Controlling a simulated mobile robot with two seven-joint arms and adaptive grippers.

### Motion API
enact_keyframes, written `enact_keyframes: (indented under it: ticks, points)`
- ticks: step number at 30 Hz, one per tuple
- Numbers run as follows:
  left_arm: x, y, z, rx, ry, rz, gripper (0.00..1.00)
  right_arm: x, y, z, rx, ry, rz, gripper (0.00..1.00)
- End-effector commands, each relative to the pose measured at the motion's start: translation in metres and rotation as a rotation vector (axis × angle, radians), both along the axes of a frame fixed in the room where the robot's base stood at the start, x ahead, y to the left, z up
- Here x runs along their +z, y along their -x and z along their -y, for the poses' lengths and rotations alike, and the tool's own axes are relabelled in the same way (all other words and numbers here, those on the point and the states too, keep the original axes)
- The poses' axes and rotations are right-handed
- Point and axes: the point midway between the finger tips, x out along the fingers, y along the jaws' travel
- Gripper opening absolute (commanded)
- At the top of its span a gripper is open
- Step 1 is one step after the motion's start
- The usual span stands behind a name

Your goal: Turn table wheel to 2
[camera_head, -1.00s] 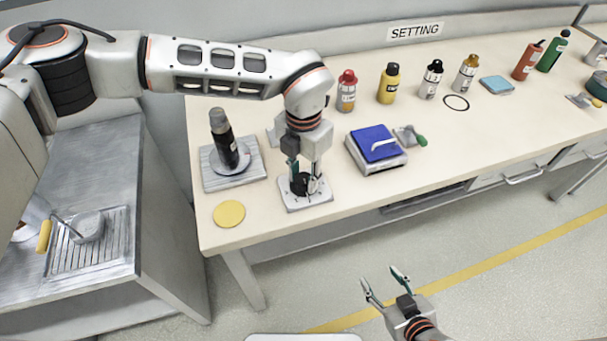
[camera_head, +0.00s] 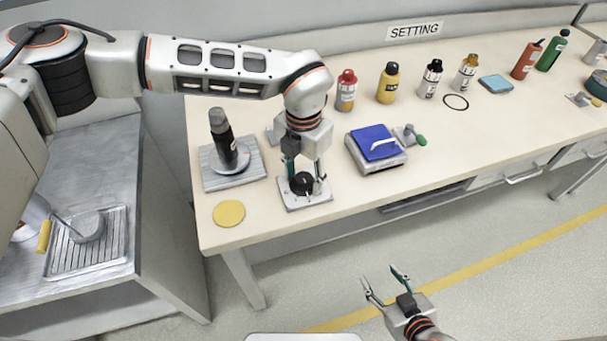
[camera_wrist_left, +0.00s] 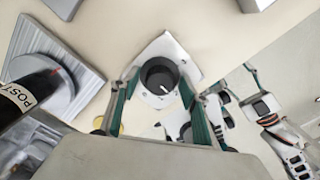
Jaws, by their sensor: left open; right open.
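The table wheel is a black round knob (camera_head: 302,183) on a pale plate (camera_head: 311,202) near the table's front edge. In the left wrist view the knob (camera_wrist_left: 159,76) shows a white pointer mark towards its lower right. I cannot read any numbers on the plate. My left gripper (camera_head: 305,177) points down just over the knob, and its two fingers stand apart on either side of it. In the left wrist view the open fingers (camera_wrist_left: 158,88) do not visibly touch the knob. My right gripper (camera_head: 384,287) is open and empty over the floor in front of the table.
A black bottle-like post (camera_head: 223,140) stands on a grey board to the left. A yellow disc (camera_head: 229,213) lies near the left front corner. A blue-topped box (camera_head: 375,142) is to the right.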

Motion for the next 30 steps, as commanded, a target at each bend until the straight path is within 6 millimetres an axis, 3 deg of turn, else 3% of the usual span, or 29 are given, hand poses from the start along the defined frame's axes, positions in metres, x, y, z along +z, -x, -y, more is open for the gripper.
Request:
enact_keyframes:
  ticks: [7, 21, 30]
  points:
    - [0.019, -0.001, 0.0, 0.001, 0.0, 0.003, 0.45, 0.0, 0.0, 0.001, 0.0, 0.001, 0.0, 0.51]
    - [0.106, -0.001, 0.0, 0.001, 0.001, 0.003, 0.45, 0.001, -0.001, 0.0, 0.0, -0.001, 0.003, 0.51]
    - [0.12, 0.0, 0.0, 0.0, -0.001, -0.001, 0.45, 0.001, -0.001, 0.0, 0.0, -0.001, 0.003, 0.51]
